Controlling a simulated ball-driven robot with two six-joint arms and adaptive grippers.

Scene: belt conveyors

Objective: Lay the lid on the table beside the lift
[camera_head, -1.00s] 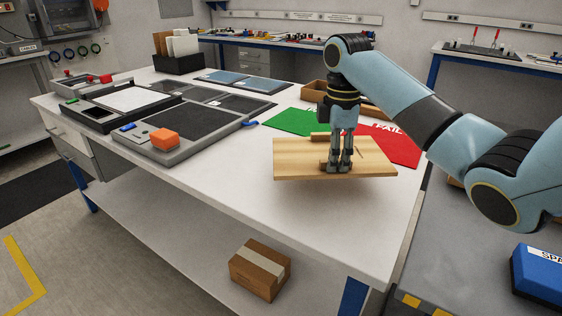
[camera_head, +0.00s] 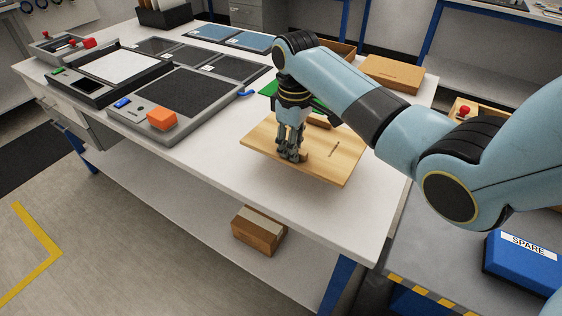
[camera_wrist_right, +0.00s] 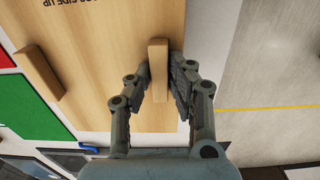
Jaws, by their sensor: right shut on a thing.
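The lid is a flat light-wood board (camera_head: 342,165) with raised wooden bars, at the near right end of the white table (camera_head: 200,165). My right gripper (camera_head: 291,157) points down at it and is shut on one bar. The right wrist view shows that bar (camera_wrist_right: 158,70) between the fingers (camera_wrist_right: 158,92), and a second bar (camera_wrist_right: 40,75) to the left. A shadow lies under the near edge; I cannot tell whether the lid touches the table. A grey platform with a striped edge (camera_head: 445,291) stands right of the table; whether it is the lift is unclear. My left gripper is out of view.
Grey trays (camera_head: 188,105) and an orange block (camera_head: 162,119) stand left of the lid. A green sheet (camera_head: 268,89) lies behind, partly hidden by my arm. A blue SPARE box (camera_head: 522,262) is on the platform. The table's near strip is clear.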

